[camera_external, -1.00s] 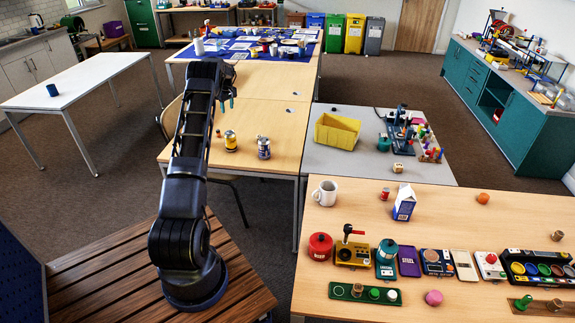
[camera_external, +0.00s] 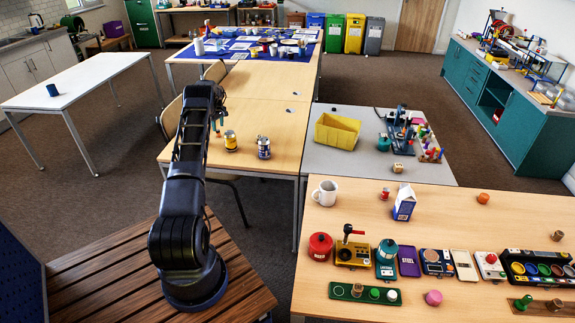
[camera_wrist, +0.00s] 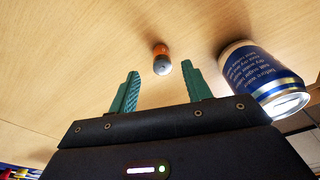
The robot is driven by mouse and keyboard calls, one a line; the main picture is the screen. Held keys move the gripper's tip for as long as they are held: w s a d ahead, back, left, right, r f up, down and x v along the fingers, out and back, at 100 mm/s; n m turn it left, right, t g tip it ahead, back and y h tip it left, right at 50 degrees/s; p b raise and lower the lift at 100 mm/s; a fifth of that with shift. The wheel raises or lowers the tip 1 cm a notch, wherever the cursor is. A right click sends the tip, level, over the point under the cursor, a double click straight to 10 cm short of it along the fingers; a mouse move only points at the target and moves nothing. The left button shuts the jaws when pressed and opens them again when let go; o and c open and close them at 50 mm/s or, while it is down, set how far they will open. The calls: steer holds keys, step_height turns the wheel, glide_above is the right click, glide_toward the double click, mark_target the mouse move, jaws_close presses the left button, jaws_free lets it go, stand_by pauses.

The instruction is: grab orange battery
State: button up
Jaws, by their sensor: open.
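The orange battery (camera_wrist: 161,58) shows in the wrist view as a small orange and dark cylinder with a silvery end, on the light wooden table. My gripper (camera_wrist: 161,76) is open and empty, with its two teal fingers spread. The battery is just beyond the fingertips, roughly centred between them and not touching.
In the wrist view a blue-labelled can (camera_wrist: 255,70) stands close to the right finger. A yellow bin (camera_external: 337,131) is on the grey table. The wooden table behind the cans is clear.

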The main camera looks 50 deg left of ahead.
mark_target(219, 137)
steer(key=f, duration=0.5)
steer(key=shift+s+a, duration=0.25)
steer(key=shift+a, duration=0.05)
steer(key=shift+c, duration=0.2)
jaws_close()
